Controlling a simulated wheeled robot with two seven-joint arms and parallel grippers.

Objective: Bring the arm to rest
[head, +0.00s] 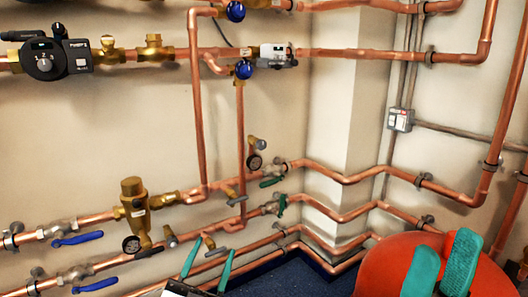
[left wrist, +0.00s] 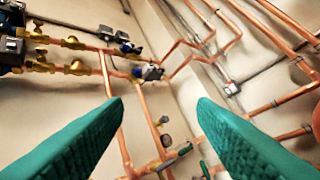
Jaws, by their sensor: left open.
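My left gripper (head: 211,250) is at the bottom of the head view, its two thin teal fingers pointing up and apart. In the left wrist view its fingers (left wrist: 159,105) are wide apart with nothing between them but the wall and pipes behind. It is open and empty. My right gripper (head: 441,258) seems to be the pair of thick teal fingers at the lower right of the head view, in front of a large red rounded object (head: 385,268). These fingers are close together, and I cannot tell whether they are shut.
Copper pipes (head: 346,180) run along the wall and round a corner column. A black pump (head: 45,62), brass fittings (head: 134,205) and blue-handled valves (head: 78,239) sit on them. A grey box (head: 400,120) is on the right wall. Dark blue floor (head: 290,279) shows below.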

